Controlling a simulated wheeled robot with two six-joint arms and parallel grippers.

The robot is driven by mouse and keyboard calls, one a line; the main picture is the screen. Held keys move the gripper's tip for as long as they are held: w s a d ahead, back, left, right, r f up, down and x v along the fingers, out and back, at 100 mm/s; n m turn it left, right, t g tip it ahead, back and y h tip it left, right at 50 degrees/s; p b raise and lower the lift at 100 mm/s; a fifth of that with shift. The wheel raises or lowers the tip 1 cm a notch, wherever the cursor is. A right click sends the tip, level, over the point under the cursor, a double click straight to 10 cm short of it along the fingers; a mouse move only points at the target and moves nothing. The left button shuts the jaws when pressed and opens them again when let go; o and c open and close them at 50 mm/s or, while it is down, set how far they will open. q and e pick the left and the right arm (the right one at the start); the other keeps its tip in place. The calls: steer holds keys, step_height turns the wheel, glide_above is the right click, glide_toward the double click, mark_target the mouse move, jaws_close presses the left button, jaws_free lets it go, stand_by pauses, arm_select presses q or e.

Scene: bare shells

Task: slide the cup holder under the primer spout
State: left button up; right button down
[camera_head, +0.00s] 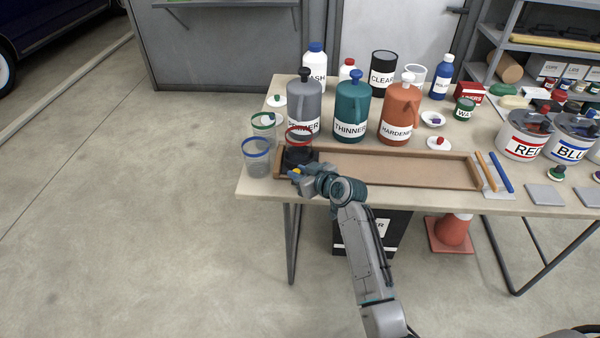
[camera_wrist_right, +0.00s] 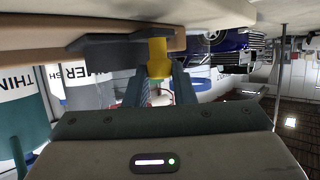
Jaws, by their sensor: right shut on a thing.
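The dark cup holder (camera_head: 299,158) sits at the left end of the long wooden tray (camera_head: 400,178), in front of the grey primer dispenser (camera_head: 305,100). A clear cup with a red rim (camera_head: 299,136) stands in it and covers part of the primer label. The primer spout cannot be made out. My right gripper (camera_head: 296,174) is at the tray's front left. In the wrist view it (camera_wrist_right: 158,75) is shut on the holder's yellow handle (camera_wrist_right: 158,57), with the dark holder (camera_wrist_right: 110,46) beyond. My left gripper is not in view.
A teal thinner dispenser (camera_head: 351,106) and an orange hardener dispenser (camera_head: 400,110) stand behind the tray. Clear cups with blue (camera_head: 257,160) and green (camera_head: 264,128) rims stand close left of the holder. The tray is empty to the right.

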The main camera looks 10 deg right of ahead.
steer(key=c, duration=1.3)
jaws_free()
steer(key=shift+a, duration=0.25)
steer(key=shift+o, duration=0.5)
steer(key=shift+s+d+r, duration=0.1)
steer(key=shift+s+d, duration=0.15)
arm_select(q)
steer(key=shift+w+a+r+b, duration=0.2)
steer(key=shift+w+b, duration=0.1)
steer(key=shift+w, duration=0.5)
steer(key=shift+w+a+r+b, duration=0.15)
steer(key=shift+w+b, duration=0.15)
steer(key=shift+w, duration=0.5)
arm_select(e)
steer(key=v, duration=1)
steer(key=shift+a, duration=0.1)
